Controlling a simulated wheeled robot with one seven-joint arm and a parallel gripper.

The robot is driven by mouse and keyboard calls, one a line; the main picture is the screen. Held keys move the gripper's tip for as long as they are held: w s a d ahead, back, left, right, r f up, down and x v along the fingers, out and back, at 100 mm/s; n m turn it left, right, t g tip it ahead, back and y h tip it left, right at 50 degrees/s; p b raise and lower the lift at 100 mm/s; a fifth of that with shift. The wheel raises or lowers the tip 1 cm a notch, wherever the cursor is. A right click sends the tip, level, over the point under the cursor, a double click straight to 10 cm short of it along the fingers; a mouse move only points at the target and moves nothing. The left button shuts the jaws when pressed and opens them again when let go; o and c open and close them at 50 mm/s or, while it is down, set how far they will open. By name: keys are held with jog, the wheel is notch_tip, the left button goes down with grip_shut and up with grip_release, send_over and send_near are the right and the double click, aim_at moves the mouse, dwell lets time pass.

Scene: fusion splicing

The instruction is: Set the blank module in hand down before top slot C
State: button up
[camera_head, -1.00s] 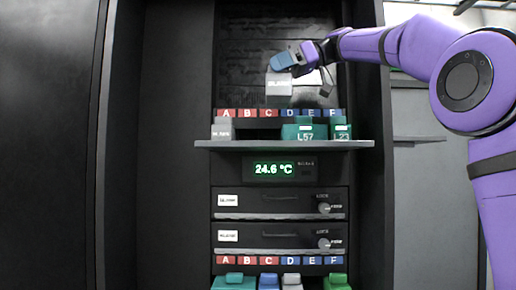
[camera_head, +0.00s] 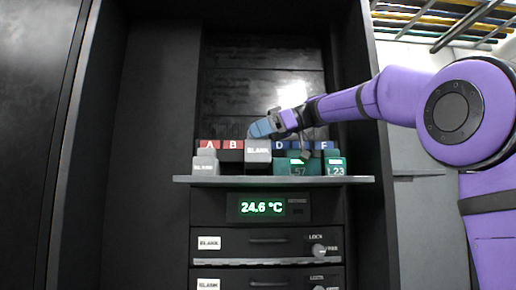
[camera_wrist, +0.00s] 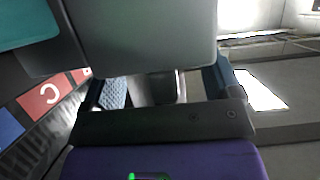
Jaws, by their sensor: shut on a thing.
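The grey blank module (camera_head: 258,156) is in my gripper (camera_head: 264,127), upright at the top shelf, in front of label C, which it hides in the head view. Its lower end is close to the shelf (camera_head: 225,181); I cannot tell whether it touches. In the wrist view the module (camera_wrist: 150,38) fills the top middle, between the blue fingers of my gripper (camera_wrist: 165,85). The red C label (camera_wrist: 45,97) shows to its left there.
Another grey blank module (camera_head: 205,166) stands before A, to the left. Teal modules L57 (camera_head: 294,169) and L23 (camera_head: 336,167) stand close on the right. The shelf is bare before B. A temperature display (camera_head: 268,207) and drawers (camera_head: 267,240) lie below.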

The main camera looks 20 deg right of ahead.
aim_at(258, 165)
jog(key=shift+f, duration=1.55)
jog(key=o, duration=0.8)
jog(key=shift+v, duration=3.75)
